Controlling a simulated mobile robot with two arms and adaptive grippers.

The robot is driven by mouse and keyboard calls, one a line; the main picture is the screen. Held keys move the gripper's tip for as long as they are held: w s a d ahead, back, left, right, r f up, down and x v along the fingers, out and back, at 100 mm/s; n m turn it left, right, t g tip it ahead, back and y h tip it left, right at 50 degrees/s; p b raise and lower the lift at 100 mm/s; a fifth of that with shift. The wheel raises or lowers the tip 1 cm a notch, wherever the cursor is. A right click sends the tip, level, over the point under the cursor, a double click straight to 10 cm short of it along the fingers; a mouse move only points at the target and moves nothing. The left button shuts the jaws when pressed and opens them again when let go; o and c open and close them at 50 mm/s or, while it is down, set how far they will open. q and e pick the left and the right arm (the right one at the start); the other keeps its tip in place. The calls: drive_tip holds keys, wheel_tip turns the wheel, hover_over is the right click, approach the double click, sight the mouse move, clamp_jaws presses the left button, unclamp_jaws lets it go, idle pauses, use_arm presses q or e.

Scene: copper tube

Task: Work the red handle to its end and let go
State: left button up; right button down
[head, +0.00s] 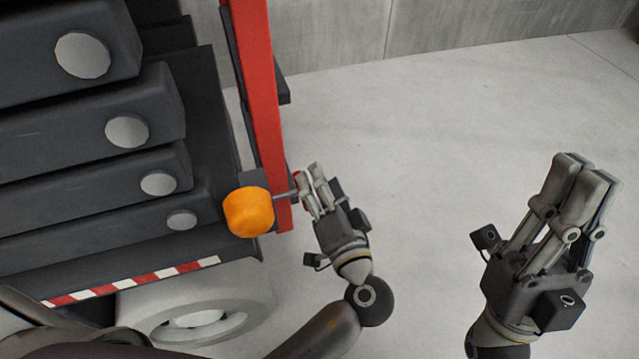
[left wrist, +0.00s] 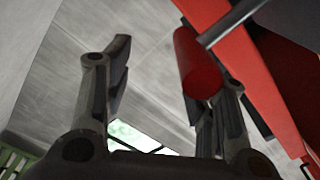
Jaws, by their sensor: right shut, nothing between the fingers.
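The red handle (left wrist: 197,62) shows in the left wrist view as a red cylinder beside a red beam (left wrist: 230,50). It lies near the right-hand finger of my left gripper (left wrist: 160,80), whose fingers are spread with a wide gap. In the head view, my left gripper (head: 316,180) is just right of the beam's lower end, and only a sliver of the handle (head: 299,178) shows behind its fingers. I cannot tell whether a finger touches the handle. My right gripper (head: 582,170) is shut and empty, held up at the right.
An orange knob (head: 248,212) on a grey rod is left of my left gripper. A dark rack with several grey-capped bars (head: 130,130) fills the left, above a wheel (head: 195,315). Open concrete floor (head: 440,140) lies to the right, with a wall behind.

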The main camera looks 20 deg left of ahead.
use_arm(q)
drive_tip(key=shift+s+r, duration=0.1)
drive_tip(key=shift+s, duration=0.05)
drive_tip(key=v, duration=0.7)
drive_tip(key=shift+d, duration=0.15)
drive_tip(key=shift+s, duration=0.2)
idle(0.3)
